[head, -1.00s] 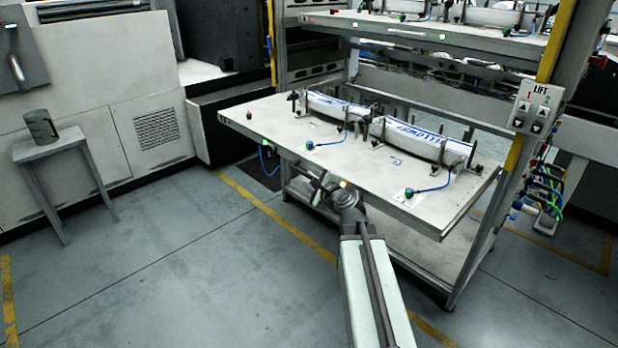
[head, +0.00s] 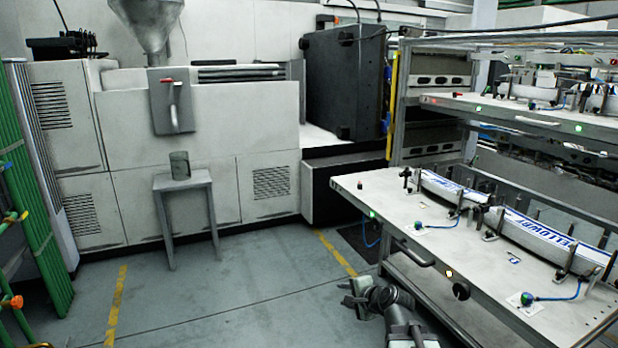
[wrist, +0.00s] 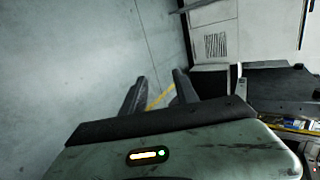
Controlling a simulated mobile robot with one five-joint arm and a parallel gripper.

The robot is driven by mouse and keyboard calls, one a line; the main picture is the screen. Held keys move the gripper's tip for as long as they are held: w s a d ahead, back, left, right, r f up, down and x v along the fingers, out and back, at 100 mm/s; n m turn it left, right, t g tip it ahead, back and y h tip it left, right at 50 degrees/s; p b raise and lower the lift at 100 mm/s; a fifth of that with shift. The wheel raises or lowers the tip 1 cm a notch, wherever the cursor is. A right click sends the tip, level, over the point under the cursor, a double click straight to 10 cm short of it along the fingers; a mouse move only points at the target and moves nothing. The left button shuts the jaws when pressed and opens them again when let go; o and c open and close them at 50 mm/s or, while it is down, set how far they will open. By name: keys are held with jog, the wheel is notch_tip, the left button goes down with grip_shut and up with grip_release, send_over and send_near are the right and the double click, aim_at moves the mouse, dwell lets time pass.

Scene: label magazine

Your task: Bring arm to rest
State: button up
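My gripper (head: 352,297) is in front of the label table (head: 352,190), left of its front edge and low in the head view. In the wrist view its two dark fingers (wrist: 160,84) stand apart with nothing between them but floor and a yellow line. Bundles of labels with blue print (head: 540,234) lie in a row on the table between dark holders. A second shelf (head: 470,104) with more holders is above.
A small stool (head: 182,183) with a grey cup-like container (head: 180,165) stands by the white machine (head: 225,125). A green rack (head: 40,220) is at the far left. The floor (head: 240,290) between stool and table is clear.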

jog(key=s+a+f+n+g+h, duration=0.2)
jog(key=s+f+n+g, duration=0.3)
jog(key=s+f+n, duration=0.25)
jog(key=s+d+f+n+g+h, duration=0.3)
jog(key=s+d+n+g, duration=0.3)
jog(key=s, duration=0.4)
notch_tip(320, 180, up, 27)
jog(key=t+p, duration=0.1)
jog(key=p, duration=2.6)
jog(key=shift+s+d+r, duration=0.2)
jog(key=shift+s+d, duration=0.1)
